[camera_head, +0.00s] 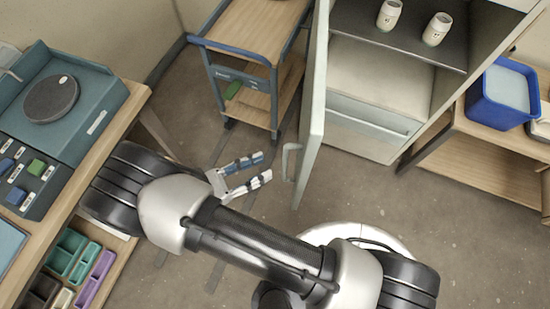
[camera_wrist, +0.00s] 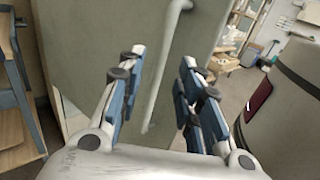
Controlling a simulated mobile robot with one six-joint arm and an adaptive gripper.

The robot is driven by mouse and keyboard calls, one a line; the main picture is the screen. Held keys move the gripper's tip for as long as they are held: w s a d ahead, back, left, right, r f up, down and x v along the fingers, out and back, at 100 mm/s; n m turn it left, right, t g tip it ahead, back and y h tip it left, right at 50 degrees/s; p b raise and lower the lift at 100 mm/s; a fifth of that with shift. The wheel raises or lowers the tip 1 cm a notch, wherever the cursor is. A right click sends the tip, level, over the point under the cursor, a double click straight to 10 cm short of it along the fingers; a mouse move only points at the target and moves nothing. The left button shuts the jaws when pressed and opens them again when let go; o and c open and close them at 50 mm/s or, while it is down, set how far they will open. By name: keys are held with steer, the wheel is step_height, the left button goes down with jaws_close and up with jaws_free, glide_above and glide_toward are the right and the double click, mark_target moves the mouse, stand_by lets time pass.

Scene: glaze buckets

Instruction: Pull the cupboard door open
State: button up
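The pale grey-green cupboard door (camera_head: 313,115) stands swung open, seen almost edge-on in the head view. The shelves inside the cupboard are visible. Its white bar handle (camera_head: 289,162) is on the door's left face, near the lower front edge. My gripper (camera_head: 264,167) is open and just left of the handle, apart from it. In the wrist view the door (camera_wrist: 75,45) fills the left and middle. The handle (camera_wrist: 168,65) runs upright beyond the gap between the two fingers of my gripper (camera_wrist: 160,62). Nothing is held.
Two cups (camera_head: 389,14) (camera_head: 436,29) stand on a cupboard shelf. A blue-framed wooden trolley (camera_head: 240,60) stands behind, left of the door. A workbench (camera_head: 128,105) with a teal scale is at left. A blue bucket (camera_head: 500,95) is at right. The floor around the handle is clear.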

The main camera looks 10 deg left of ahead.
steer(key=v, duration=0.4)
steer(key=shift+s+a, duration=0.1)
steer(key=shift+a, duration=0.05)
stand_by(0.4)
